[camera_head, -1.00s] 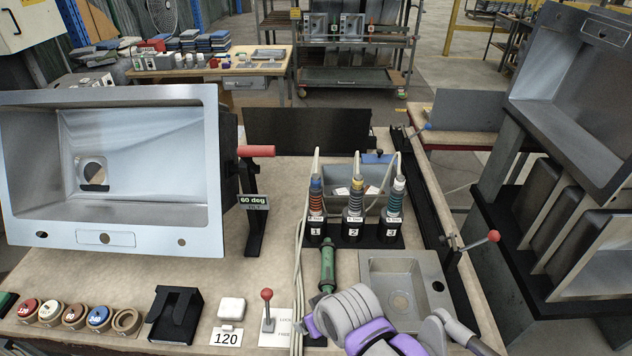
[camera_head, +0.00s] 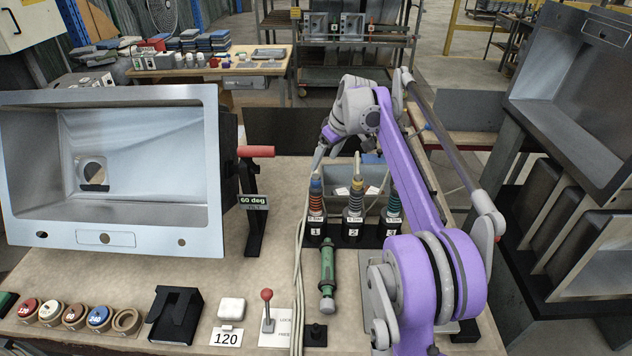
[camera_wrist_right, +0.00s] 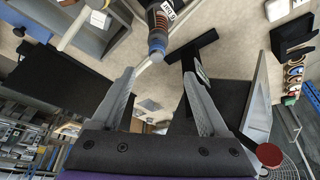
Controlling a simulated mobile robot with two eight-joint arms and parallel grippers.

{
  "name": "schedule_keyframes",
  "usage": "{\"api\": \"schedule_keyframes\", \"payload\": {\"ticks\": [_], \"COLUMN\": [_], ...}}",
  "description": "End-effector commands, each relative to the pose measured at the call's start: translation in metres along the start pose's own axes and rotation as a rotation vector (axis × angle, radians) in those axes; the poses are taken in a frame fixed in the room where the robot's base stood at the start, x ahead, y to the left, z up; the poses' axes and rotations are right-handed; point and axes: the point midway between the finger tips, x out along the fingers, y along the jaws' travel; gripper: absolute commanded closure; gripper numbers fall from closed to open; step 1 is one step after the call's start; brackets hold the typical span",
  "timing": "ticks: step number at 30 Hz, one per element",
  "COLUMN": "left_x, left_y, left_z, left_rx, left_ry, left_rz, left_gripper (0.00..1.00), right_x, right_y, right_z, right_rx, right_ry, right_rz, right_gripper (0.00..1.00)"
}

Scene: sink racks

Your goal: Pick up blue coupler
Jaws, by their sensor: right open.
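Whether a finger touches the hose I cannot tell. My left gripper is out of view.
Station 2 (camera_head: 354,205), with a yellow-topped tool, and station 3 stand close to the right of station 1. A red-handled stand (camera_head: 256,152) is to the left. A green cylinder (camera_head: 327,270) lies in front. A grey bin (camera_head: 340,175) stands behind.

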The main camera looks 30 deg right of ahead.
Motion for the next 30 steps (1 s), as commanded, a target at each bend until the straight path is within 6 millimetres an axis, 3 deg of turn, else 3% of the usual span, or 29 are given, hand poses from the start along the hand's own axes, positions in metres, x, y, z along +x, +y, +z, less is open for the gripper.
{"api": "schedule_keyframes", "payload": {"ticks": [9,16,24,30], "left_x": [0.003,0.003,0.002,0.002], "left_y": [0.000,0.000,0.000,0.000], "left_z": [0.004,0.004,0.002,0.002], "left_rx": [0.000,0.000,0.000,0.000], "left_ry": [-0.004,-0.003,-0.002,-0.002], "left_rz": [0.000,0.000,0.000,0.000], "left_gripper": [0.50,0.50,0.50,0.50], "right_x": [0.046,0.064,0.102,0.107], "right_y": [0.002,0.003,0.007,0.007], "right_z": [0.000,-0.002,-0.003,-0.003], "right_rx": [-0.002,-0.002,-0.001,0.000], "right_ry": [-0.001,0.000,0.000,0.000], "right_rz": [-0.001,-0.001,-0.001,-0.001], "right_gripper": [0.22,0.22,0.22,0.22]}}
